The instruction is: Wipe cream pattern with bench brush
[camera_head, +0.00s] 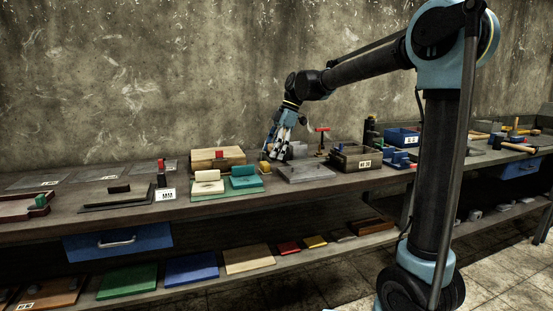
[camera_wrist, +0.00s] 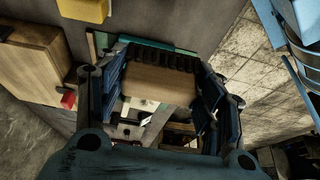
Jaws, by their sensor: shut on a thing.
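The cream pattern (camera_head: 207,187) sits on a pale green-edged board on the bench, left of the teal pattern (camera_head: 245,182). My gripper (camera_head: 269,158) is low over the bench, to the right of both patterns and apart from the cream one. In the wrist view, my gripper is shut on the bench brush (camera_wrist: 158,85), a pale wooden block with a row of dark bristles along its upper edge. The brush cannot be clearly made out in the head view. In the wrist view it hides much of the patterns; teal edges and pale patches show around it.
A wooden box (camera_head: 217,158) with a red part stands behind the patterns. A small yellow block (camera_head: 265,167) is beside my gripper. A black plate (camera_head: 115,197) lies at left.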

